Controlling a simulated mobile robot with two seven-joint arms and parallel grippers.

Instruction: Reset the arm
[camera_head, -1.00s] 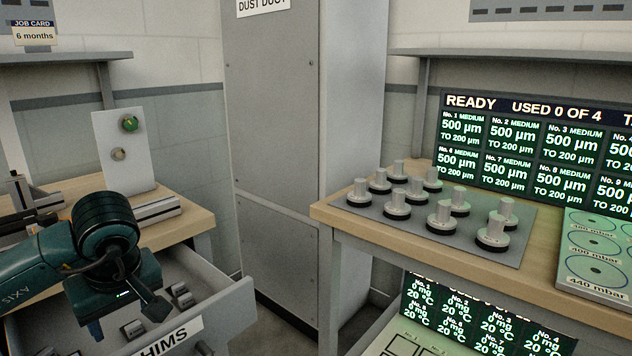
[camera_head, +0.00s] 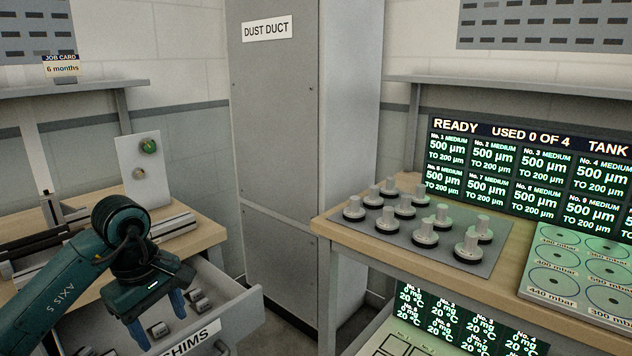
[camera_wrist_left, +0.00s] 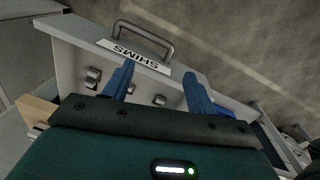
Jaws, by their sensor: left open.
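My left arm comes in from the left in the head view. Its gripper (camera_head: 160,322) has blue fingers that point down over the open drawer (camera_head: 240,290) labelled SHIMS. In the left wrist view the two blue fingers (camera_wrist_left: 158,80) stand wide apart with nothing between them. Small metal blocks (camera_head: 198,300) lie in the drawer below and beside the fingers; they also show in the wrist view (camera_wrist_left: 92,78). My right gripper is in neither view.
The right bench carries a grey plate (camera_head: 376,232) with several metal knobs, a disc tray (camera_head: 545,285) and a READY screen (camera_head: 500,165). A tall grey dust duct (camera_head: 275,150) stands between the benches. A panel with a green button (camera_head: 148,146) stands on the left bench.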

